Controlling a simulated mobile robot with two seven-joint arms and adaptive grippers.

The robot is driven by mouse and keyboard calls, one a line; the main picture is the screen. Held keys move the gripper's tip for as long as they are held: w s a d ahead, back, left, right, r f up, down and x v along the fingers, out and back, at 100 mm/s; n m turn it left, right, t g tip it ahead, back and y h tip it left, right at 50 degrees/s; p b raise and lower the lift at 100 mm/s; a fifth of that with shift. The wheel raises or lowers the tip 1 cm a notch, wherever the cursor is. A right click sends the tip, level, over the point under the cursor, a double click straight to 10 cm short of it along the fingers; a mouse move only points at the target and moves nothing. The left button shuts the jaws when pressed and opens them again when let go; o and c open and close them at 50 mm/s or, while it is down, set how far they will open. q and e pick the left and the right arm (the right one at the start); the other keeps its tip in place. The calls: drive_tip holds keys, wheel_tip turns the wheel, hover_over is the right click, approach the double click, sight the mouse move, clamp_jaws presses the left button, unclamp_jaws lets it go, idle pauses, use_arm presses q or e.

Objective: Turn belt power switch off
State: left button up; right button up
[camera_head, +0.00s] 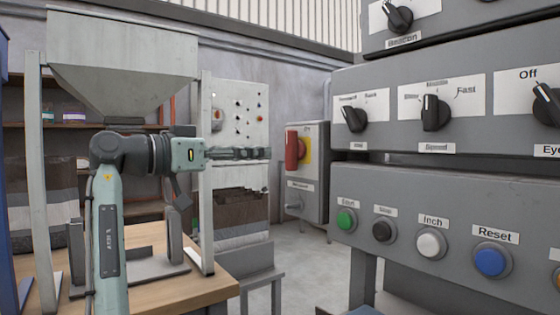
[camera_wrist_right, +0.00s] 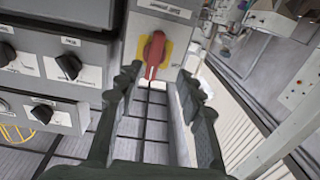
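The belt power switch looks to be the red rotary handle (camera_head: 293,148) on a yellow plate, on the front of a grey box (camera_head: 316,190) in the middle of the head view. The handle stands about upright there; the small print on the box is too blurred to read. My right gripper (camera_head: 266,153) points at it from the left, its fingertips a little short of the handle. In the right wrist view the open fingers (camera_wrist_right: 155,78) stand either side of the red handle (camera_wrist_right: 153,56), with nothing held. My left gripper is not in view.
Grey control panels with black knobs (camera_head: 434,112) and coloured push buttons (camera_head: 490,262) fill the right side. A hopper (camera_head: 122,60) on posts and a wooden table (camera_head: 215,288) stand at left. A white panel (camera_head: 255,108) is behind the gripper. Floor shows between table and panels.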

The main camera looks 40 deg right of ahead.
sight(287, 146)
drive_tip(key=shift+m, duration=0.3)
drive_tip(key=d, duration=0.2)
drive_tip(key=s+d, duration=0.1)
drive_tip(key=d, duration=0.1)
drive_tip(key=d+r, duration=0.1)
drive_tip(key=d, duration=0.1)
drive_tip(key=shift+s+d+r, duration=0.1)
drive_tip(key=shift+s, duration=0.15)
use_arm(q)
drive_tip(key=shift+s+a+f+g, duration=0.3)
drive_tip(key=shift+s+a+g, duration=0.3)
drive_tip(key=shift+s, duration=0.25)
use_arm(e)
drive_tip(key=shift+d, duration=0.65)
clamp_jaws()
